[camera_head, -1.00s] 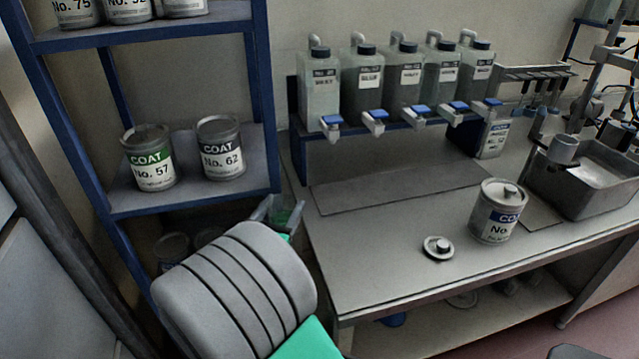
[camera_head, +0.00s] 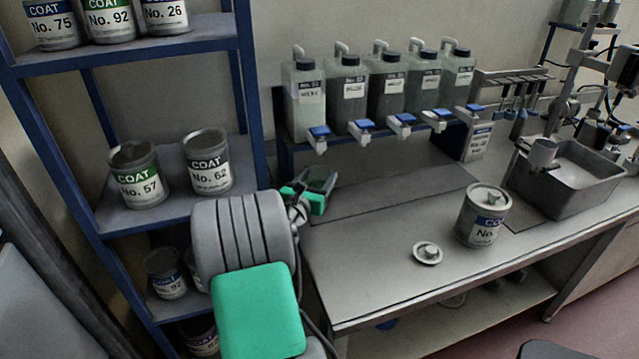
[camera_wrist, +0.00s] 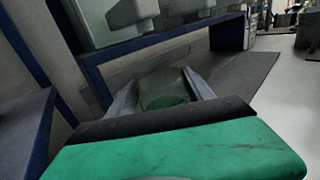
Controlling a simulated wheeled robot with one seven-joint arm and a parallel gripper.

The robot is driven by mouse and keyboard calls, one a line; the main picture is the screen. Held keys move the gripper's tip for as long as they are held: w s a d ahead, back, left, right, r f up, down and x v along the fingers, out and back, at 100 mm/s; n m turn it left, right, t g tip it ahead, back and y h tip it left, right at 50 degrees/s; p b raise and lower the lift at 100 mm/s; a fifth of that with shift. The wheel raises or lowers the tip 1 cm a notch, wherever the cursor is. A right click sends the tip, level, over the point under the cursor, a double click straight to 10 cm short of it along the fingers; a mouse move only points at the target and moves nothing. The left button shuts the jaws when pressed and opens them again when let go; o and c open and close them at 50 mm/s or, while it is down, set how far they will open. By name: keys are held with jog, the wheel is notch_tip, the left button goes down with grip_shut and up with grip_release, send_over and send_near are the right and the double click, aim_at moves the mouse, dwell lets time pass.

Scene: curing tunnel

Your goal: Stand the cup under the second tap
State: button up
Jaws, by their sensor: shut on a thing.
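A row of several bottles stands on a blue-framed rack, each above a tap with a blue handle. The second tap from the left (camera_head: 362,126) is under the second bottle (camera_head: 348,92). My gripper (camera_head: 318,182) is low at the left end of the bench, left of and below the first tap (camera_head: 319,135). It is shut on a small translucent cup, seen between the fingers in the wrist view (camera_wrist: 166,88). The cup looks roughly upright. In the head view it is mostly hidden by the fingers.
The blue shelf post (camera_head: 250,100) is close left of my gripper. Grey bench top (camera_head: 370,265) is bare under the taps.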

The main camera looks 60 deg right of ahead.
jog(key=shift+d, duration=0.55)
jog(key=shift+w+d+f, duration=0.1)
jog(key=shift+f, duration=0.2)
jog(key=shift+f+b, duration=0.3)
jog(key=shift+f, duration=1.1)
jog(key=shift+f, duration=0.2)
jog(key=o, duration=1.6)
